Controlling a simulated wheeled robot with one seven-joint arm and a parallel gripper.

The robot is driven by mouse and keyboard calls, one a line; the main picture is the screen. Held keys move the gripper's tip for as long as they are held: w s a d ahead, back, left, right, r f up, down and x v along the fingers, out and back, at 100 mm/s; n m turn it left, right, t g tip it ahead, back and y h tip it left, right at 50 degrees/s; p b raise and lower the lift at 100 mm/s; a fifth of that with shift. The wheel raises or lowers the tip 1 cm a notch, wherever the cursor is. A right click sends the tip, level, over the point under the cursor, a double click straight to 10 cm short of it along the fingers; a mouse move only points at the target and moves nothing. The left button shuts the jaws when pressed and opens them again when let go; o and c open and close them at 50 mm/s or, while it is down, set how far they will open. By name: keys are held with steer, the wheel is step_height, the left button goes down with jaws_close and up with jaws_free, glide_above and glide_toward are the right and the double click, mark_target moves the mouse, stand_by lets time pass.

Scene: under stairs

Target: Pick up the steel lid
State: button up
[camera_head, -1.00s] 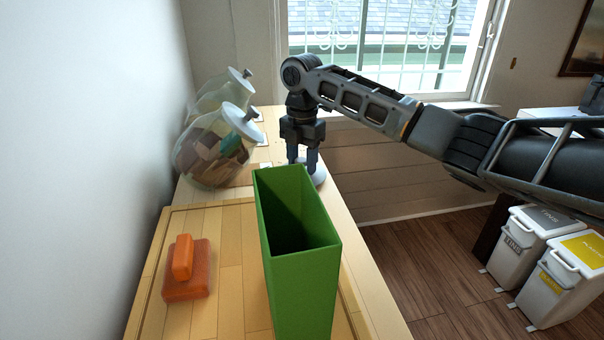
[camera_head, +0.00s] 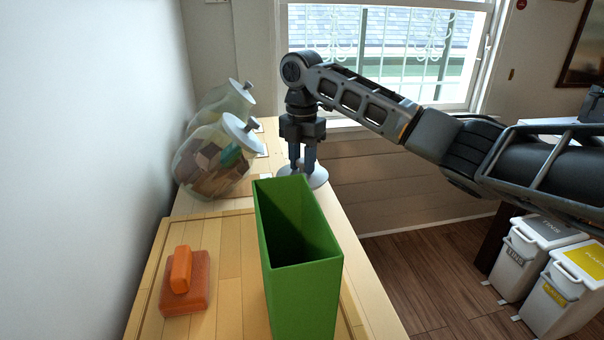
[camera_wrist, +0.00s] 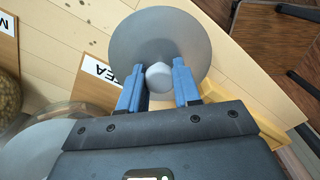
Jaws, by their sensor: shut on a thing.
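The steel lid (camera_head: 318,177) is a round grey disc with a pale knob, behind the green bin in the head view. In the wrist view the lid (camera_wrist: 150,22) lies below my gripper, its knob (camera_wrist: 159,77) between the two blue fingers. My gripper (camera_head: 303,170) points down and is shut on the knob; it also shows in the wrist view (camera_wrist: 160,88). The fingertips and the bin hide part of the lid in the head view. I cannot tell whether the lid touches the counter.
An open green bin (camera_head: 308,290) stands just in front of the lid. Two lidded glass jars (camera_head: 205,168) (camera_head: 215,100) stand at the left by the wall. An orange block with a handle (camera_head: 187,290) lies on the board. A TEA card (camera_wrist: 97,80) is near the lid.

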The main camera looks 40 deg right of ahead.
steer(key=s+d+r, duration=0.5)
steer(key=d+r, duration=0.2)
steer(key=d, duration=0.3)
steer(key=shift+s+d+r+b, duration=0.15)
steer(key=shift+r+b, duration=0.2)
steer(key=o, duration=0.5)
steer(key=shift+c, duration=0.2)
jaws_close()
